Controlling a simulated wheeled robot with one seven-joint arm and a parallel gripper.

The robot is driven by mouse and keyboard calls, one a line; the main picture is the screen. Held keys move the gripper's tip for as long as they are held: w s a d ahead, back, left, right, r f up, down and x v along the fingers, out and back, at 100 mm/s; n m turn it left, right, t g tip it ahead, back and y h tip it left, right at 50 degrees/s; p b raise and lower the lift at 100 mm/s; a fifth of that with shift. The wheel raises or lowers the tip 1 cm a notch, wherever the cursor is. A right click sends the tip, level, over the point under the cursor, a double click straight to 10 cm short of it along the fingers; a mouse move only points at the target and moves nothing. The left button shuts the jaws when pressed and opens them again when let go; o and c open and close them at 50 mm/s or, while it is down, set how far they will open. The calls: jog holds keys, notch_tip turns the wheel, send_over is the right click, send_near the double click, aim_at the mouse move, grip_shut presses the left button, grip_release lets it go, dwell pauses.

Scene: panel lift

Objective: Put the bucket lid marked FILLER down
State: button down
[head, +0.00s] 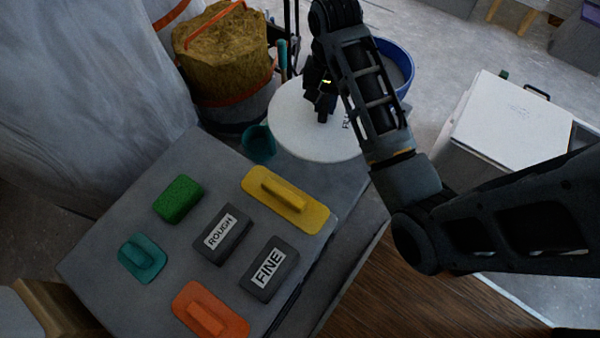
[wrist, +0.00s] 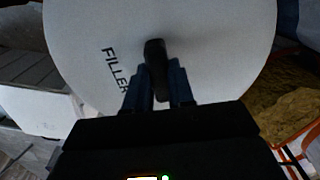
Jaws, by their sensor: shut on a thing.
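The bucket lid (head: 300,128) is a large white disc with a dark knob handle in its middle. The word FILLER reads on it in the wrist view (wrist: 205,50); in the head view my arm hides most of the word. My gripper (head: 325,108) is shut on the lid's dark handle, which also shows between the fingers in the wrist view (wrist: 157,85). In the head view the lid overlaps a blue-rimmed bucket (head: 397,62) behind it. I cannot tell whether the lid touches anything below.
A grey worktop (head: 150,220) holds a ROUGH block (head: 222,234), a FINE block (head: 269,268), a green sponge (head: 178,198) and yellow, teal and orange floats. A container of brown material (head: 225,55) stands at the back left. A white-topped box (head: 510,115) stands at right.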

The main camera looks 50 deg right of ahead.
jog(key=shift+a+f, duration=0.65)
jog(key=shift+f, duration=0.15)
jog(key=shift+f+b, duration=4.15)
jog(key=shift+f, duration=9.1)
jog(key=shift+f, duration=0.15)
jog(key=c, duration=1)
grip_release()
jog(key=shift+o, duration=0.2)
